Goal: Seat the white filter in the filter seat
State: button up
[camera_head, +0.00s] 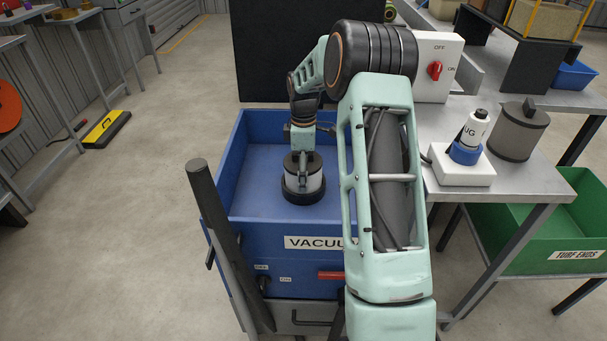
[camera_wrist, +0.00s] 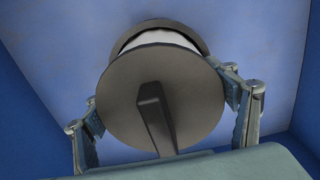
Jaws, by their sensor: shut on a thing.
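The white filter (camera_head: 314,183) stands upright inside the blue vacuum box, with a dark round cap on top. In the wrist view its cap (camera_wrist: 190,100) with a raised bar handle fills the middle, and a strip of white side (camera_wrist: 155,38) shows beyond it. The filter seat, a dark ring (camera_head: 301,197), is at the foot of the filter on the blue floor; its far rim (camera_wrist: 165,22) shows in the wrist view. My gripper (camera_head: 303,178) is shut on the filter from above, one finger on each side. Whether the filter's bottom is fully down in the ring is hidden.
The blue box's walls (camera_head: 228,170) rise around the filter. A grey post (camera_head: 222,235) stands at its front left. On the table at right are a grey filter-like cylinder (camera_head: 517,138), a white bottle (camera_head: 474,128) in a blue holder, and a switch box (camera_head: 437,65).

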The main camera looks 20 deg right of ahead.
jog(key=o, duration=1.5)
jog(key=shift+o, duration=0.2)
notch_tip(320, 180, up, 12)
jog(key=shift+r+p, duration=0.1)
jog(key=shift+p, duration=1.1)
